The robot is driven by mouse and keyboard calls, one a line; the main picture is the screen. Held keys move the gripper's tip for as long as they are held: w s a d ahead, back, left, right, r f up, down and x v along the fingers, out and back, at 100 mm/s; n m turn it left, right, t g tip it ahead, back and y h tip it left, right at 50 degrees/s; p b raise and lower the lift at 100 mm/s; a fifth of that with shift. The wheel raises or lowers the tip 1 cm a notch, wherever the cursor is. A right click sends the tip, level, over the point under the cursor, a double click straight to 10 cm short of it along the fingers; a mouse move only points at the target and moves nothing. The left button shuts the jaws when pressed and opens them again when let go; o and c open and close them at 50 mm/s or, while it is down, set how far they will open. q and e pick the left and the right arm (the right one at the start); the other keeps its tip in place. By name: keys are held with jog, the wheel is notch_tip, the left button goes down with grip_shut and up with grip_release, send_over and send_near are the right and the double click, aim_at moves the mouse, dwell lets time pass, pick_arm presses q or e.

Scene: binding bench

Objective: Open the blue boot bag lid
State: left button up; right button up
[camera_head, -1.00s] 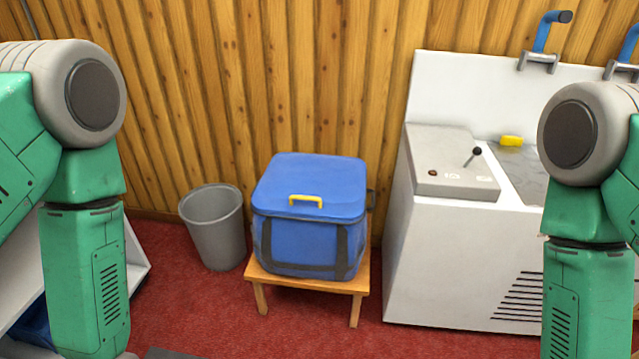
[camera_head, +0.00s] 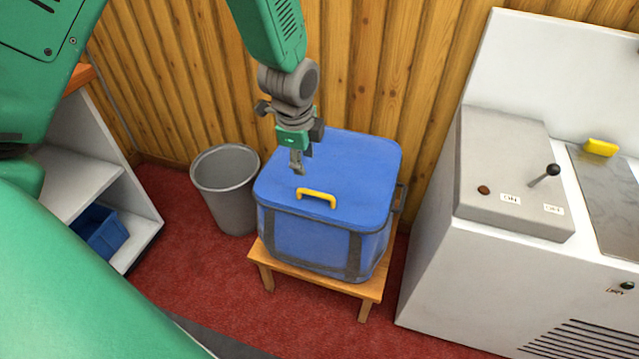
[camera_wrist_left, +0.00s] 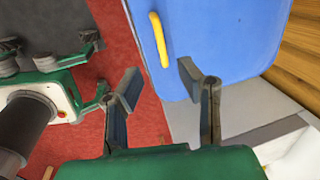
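The blue boot bag (camera_head: 305,238) stands upright on a small wooden stool. Its blue lid (camera_head: 350,165) lies closed and flat on top. A yellow handle (camera_head: 317,196) sits near the lid's front edge. My left gripper (camera_head: 299,166) points down over the lid, just behind and left of the handle in the head view. In the left wrist view my left gripper (camera_wrist_left: 158,79) has its two fingers apart with nothing between them. The yellow handle (camera_wrist_left: 160,40) and blue lid (camera_wrist_left: 222,35) lie beyond the fingertips there. My right gripper is not seen.
The wooden stool (camera_head: 269,257) stands on red carpet. A grey bin (camera_head: 226,190) is left of the bag, with wood-plank wall behind. A white machine (camera_head: 440,245) with a lever stands at right. A white shelf (camera_head: 75,185) with a blue bin (camera_head: 100,232) is at left.

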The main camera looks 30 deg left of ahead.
aim_at(310, 191)
pick_arm(q)
jog(key=f+b, duration=0.1)
jog(key=f, duration=0.3)
jog(key=w+f+b, duration=0.1)
jog(key=f, duration=0.3)
jog(key=w+f, duration=0.1)
jog(key=f, duration=0.3)
jog(key=shift+w+a+b, duration=0.15)
jog(key=shift+a+b, duration=0.15)
jog(key=shift+b, duration=0.1)
jog(key=shift+d, duration=0.1)
jog(key=shift+r, duration=0.1)
grip_shut()
